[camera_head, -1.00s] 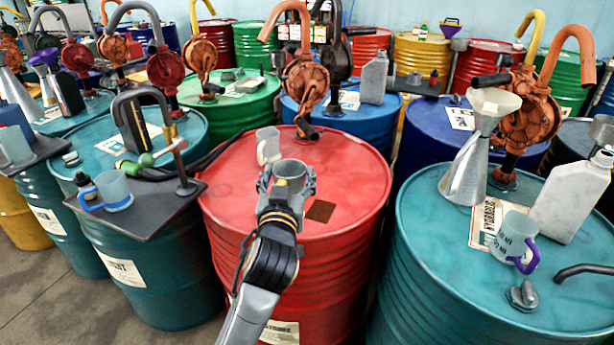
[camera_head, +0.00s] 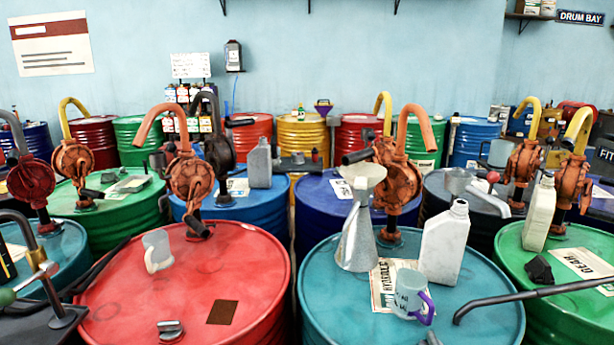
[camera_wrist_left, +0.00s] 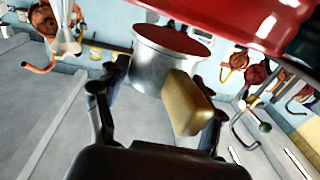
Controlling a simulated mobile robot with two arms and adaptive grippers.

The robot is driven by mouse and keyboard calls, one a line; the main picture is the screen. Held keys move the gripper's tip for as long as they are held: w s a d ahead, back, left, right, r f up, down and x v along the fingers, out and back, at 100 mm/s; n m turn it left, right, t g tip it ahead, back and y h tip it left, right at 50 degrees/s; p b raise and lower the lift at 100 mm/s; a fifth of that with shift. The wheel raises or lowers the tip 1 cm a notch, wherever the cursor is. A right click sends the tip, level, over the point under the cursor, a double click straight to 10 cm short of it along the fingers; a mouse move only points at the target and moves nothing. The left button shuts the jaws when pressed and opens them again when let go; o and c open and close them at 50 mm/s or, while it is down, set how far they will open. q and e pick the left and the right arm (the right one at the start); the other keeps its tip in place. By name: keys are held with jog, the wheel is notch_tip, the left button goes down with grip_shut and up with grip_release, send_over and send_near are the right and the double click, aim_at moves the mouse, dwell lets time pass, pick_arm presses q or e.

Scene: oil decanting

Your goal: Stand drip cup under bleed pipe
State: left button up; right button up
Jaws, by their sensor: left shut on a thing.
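The drip cup (camera_wrist_left: 165,68) is a grey metal cup with a tan block-like handle (camera_wrist_left: 187,103), reddish inside its rim. My left gripper (camera_wrist_left: 158,98), seen only in the left wrist view, is shut on the cup by this handle. A dark hooked pipe (camera_head: 22,228), apparently the bleed pipe, rises at the left edge of the head view, with a brass fitting (camera_head: 47,269) and a green knob (camera_head: 8,297). It also shows in the wrist view near the green knob (camera_wrist_left: 265,127). My right gripper is not in view.
The red drum (camera_head: 115,300) carries a pale mug (camera_head: 156,250), a bung (camera_head: 170,330) and a pump (camera_head: 190,180). The teal drum (camera_head: 465,300) holds a funnel (camera_head: 357,235), a jug (camera_head: 444,245) and a purple-handled mug (camera_head: 411,296). Drums with pumps crowd closely together.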

pick_arm(q)
jog(key=shift+m+h, duration=0.3)
jog(key=shift+h, duration=0.2)
jog(key=s, duration=0.3)
jog(key=s+d+f, duration=0.1)
jog(key=s, duration=0.1)
jog(key=shift+w, duration=0.1)
